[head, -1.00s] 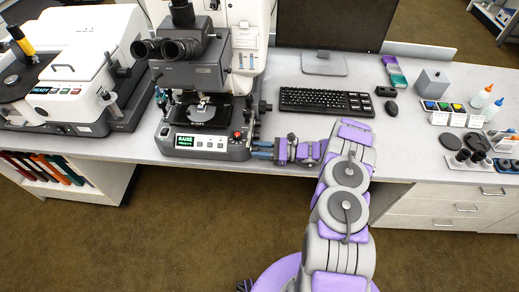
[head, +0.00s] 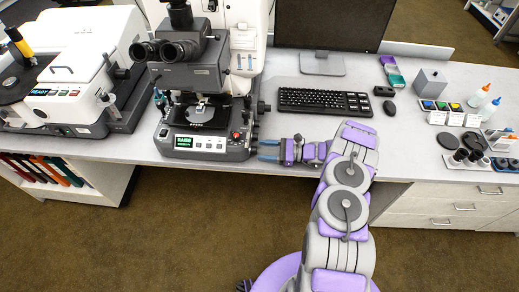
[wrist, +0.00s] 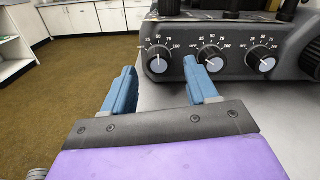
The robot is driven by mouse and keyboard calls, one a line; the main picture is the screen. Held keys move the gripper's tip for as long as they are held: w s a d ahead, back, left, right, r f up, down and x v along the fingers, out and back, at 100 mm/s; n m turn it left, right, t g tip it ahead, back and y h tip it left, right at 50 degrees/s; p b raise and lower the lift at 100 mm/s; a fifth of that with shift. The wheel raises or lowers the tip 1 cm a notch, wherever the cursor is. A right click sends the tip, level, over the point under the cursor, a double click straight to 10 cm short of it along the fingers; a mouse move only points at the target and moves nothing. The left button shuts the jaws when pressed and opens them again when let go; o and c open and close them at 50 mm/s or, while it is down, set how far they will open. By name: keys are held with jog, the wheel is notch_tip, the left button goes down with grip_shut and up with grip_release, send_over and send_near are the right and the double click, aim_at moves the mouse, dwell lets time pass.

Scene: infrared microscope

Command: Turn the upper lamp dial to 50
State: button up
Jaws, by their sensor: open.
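Each has a printed scale from OFF to 100. I cannot tell which is the upper lamp dial or read the settings surely. My gripper (wrist: 158,68) is open and empty, its blue fingers apart, with the left dial seen between them, not gripped. In the head view my gripper (head: 267,150) is just right of the microscope (head: 205,140); the dials are hidden there.
A keyboard (head: 322,101) and mouse (head: 391,108) lie behind my arm on the bench. A monitor (head: 328,25) stands at the back. Bottles, small boxes and dark eyepieces are at the right. A white instrument (head: 75,65) stands at the left.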

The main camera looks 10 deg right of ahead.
jog(key=p+v, duration=0.2)
jog(key=v, duration=1.2)
jog(key=shift+s+d, duration=0.1)
jog(key=shift+d, duration=0.3)
